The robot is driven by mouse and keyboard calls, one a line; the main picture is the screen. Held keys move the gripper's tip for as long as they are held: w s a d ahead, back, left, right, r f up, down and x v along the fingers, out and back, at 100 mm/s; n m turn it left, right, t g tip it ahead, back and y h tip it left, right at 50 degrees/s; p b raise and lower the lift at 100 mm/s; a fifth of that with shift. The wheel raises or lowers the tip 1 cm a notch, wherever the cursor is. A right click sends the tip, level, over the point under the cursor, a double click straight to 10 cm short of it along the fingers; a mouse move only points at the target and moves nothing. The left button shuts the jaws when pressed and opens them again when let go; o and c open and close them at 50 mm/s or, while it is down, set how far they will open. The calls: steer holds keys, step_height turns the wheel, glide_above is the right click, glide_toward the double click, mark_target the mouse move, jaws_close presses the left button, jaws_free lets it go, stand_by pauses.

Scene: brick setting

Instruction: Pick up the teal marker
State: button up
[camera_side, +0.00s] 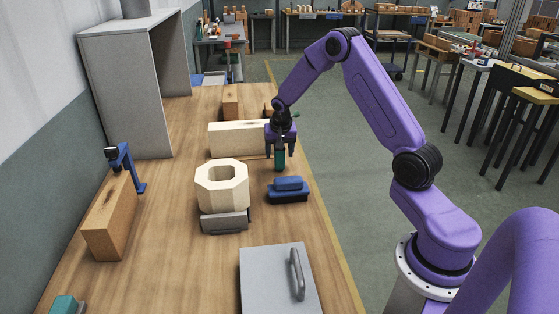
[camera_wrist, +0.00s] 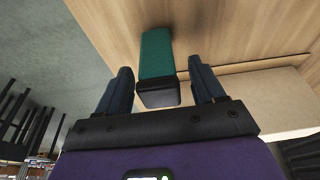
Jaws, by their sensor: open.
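The teal marker (camera_side: 280,160) stands upright on the wooden table near its right edge, below my gripper (camera_side: 280,148). In the wrist view the teal marker (camera_wrist: 157,60) has a teal body and a dark end, and lies between the two dark blue fingers of my gripper (camera_wrist: 159,78). Clear gaps show on both sides of the marker there, so the fingers are apart and do not grip it. The side view partly hides the marker's upper part behind the fingers.
A pale wooden block (camera_side: 236,139) stands close to the left of the gripper. A blue eraser-like object (camera_side: 288,189) lies in front of the marker. A pale octagonal ring (camera_side: 222,187) rests on a grey piece. A grey lidded plate (camera_side: 265,285) is nearer the camera.

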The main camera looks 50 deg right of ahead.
steer(key=c, duration=1)
steer(key=shift+c, duration=0.3)
steer(key=shift+r, duration=0.1)
steer(key=shift+r, duration=0.45)
step_height(320, 180, up, 2)
steer(key=shift+r, duration=0.2)
steer(key=s+a+r, duration=0.5)
steer(key=s+r, duration=0.4)
steer(key=s, duration=0.4)
steer(key=shift+r, duration=0.3)
